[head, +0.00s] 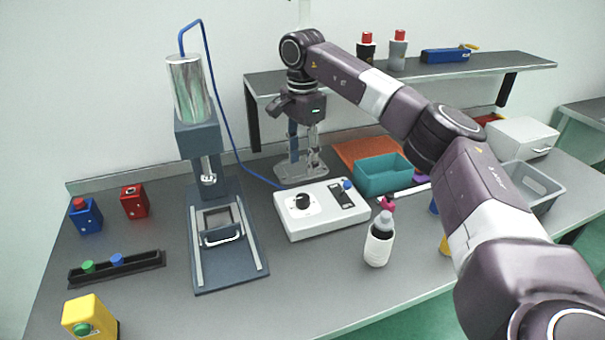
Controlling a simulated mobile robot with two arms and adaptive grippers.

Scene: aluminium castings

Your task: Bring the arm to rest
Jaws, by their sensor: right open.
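My right arm (410,115) comes in from the lower right and reaches across the bench to the back. My right gripper (304,155) points down there, open, with its fingers above a grey metal casting (303,175) or base plate. I cannot tell whether the fingers touch it, and the view between them shows no clear held thing. My left gripper is out of view.
A press (228,245) stands left of centre, with a white control box (321,209) beside it. A bottle (378,245) stands near the front. A teal bin (383,175), grey crate (530,185) and wall shelf (400,75) lie close to my right arm.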

